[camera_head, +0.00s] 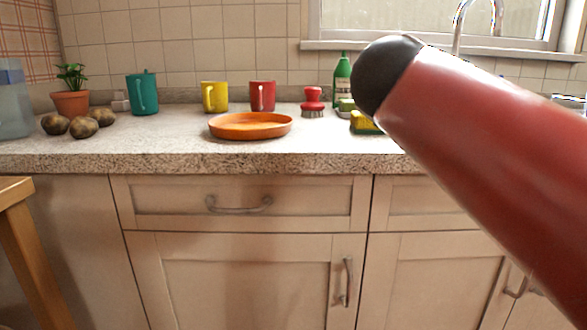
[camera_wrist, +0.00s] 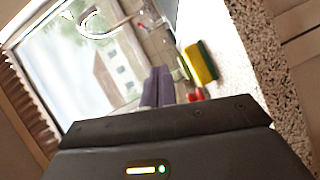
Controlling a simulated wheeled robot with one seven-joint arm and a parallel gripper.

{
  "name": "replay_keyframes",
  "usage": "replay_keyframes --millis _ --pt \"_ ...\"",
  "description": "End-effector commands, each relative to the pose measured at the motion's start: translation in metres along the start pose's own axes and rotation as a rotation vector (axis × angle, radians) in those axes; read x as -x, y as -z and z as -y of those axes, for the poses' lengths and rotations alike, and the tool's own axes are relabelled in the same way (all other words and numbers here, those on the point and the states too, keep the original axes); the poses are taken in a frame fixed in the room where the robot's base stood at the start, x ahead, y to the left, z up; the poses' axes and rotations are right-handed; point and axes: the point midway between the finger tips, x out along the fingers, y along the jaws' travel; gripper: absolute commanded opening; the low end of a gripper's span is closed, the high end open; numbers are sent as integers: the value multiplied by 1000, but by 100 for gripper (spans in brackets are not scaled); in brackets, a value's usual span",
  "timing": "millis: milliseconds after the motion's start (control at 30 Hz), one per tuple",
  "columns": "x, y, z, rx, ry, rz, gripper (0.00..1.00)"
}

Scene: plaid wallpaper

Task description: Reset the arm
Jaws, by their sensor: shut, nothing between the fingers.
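My gripper (camera_wrist: 158,86) shows in the wrist view, its two dark fingers together with nothing between them. It is up in the air, tilted against the scene, and touches nothing that I can see. In the head view, a red link of my arm with a black rounded end crosses the right side, raised in front of the counter. The gripper itself is not visible in the head view.
The counter (camera_head: 170,143) holds an orange plate (camera_head: 250,133), a yellow mug (camera_head: 215,97), a red mug (camera_head: 262,95), a teal pitcher (camera_head: 143,93), brown potatoes (camera_head: 84,128) and a red brush (camera_head: 312,102). A yellow-green sponge (camera_wrist: 200,63) lies near the sink. My arm hides the counter's right part.

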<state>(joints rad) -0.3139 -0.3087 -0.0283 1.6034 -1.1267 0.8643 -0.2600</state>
Motion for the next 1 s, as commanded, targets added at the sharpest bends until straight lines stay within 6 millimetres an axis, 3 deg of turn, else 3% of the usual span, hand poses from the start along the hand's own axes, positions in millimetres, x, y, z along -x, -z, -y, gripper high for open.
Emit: replay_keyframes --millis 267,467,567,700,800,900,1000 --pt "7 -32 51 -124 172 44 0" --pt "24 -66 111 -273 355 112 0" --pt "42 -90 155 -389 482 175 0" --pt "83 -124 231 -616 690 304 0" --pt "111 -139 274 -759 801 391 0" --pt "130 -147 303 -860 873 453 0" --pt "140 -150 317 -914 908 485 0"
